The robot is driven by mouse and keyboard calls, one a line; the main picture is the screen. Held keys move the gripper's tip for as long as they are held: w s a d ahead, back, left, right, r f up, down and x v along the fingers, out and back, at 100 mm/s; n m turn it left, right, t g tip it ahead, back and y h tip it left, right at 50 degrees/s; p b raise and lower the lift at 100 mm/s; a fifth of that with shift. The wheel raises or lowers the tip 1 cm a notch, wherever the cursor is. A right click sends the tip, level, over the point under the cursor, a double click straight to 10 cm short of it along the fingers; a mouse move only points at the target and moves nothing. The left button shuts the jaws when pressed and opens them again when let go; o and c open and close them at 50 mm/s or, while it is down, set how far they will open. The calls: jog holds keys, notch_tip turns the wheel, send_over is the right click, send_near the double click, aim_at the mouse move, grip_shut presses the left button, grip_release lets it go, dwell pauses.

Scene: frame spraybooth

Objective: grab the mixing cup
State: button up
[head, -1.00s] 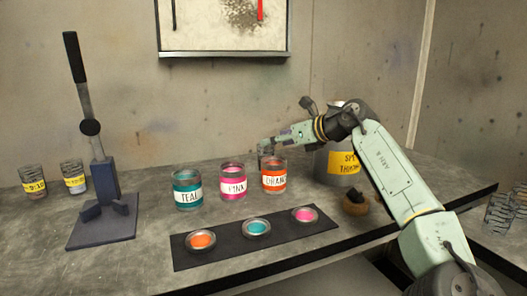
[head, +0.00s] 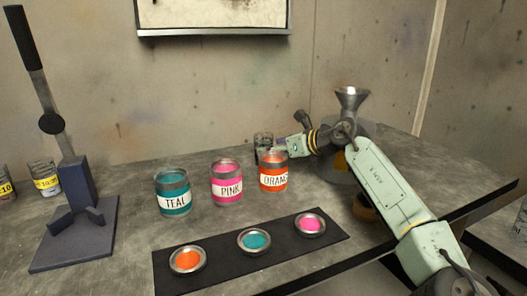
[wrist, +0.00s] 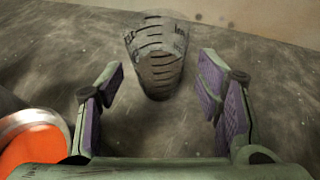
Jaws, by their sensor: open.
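A clear mixing cup with dark graduation marks (wrist: 155,55) stands on the bench ahead of my gripper (wrist: 160,82) in the wrist view. The cup lies between the lines of the two open fingers, slightly beyond their tips, and nothing is held. In the head view the cup (head: 263,139) shows behind the orange jar (head: 273,181), its lower part hidden by the jar and my gripper. The orange jar also shows at the lower left of the wrist view (wrist: 32,142), close to the left finger.
The pink jar (head: 226,186) and teal jar (head: 173,196) stand left of the orange one. A dark mat (head: 215,246) with three paint lids lies in front. A lever press (head: 78,190) and yellow-labelled cups (head: 44,183) are at left. A metal funnel (head: 352,98) rises behind my arm.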

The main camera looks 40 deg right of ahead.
jog(key=p+x, duration=0.1)
jog(key=x, duration=0.6)
jog(key=shift+w+r, duration=0.1)
jog(key=shift+w, duration=0.2)
jog(key=shift+c, duration=0.4)
jog(key=c, duration=1.2)
jog(key=shift+c, duration=0.3)
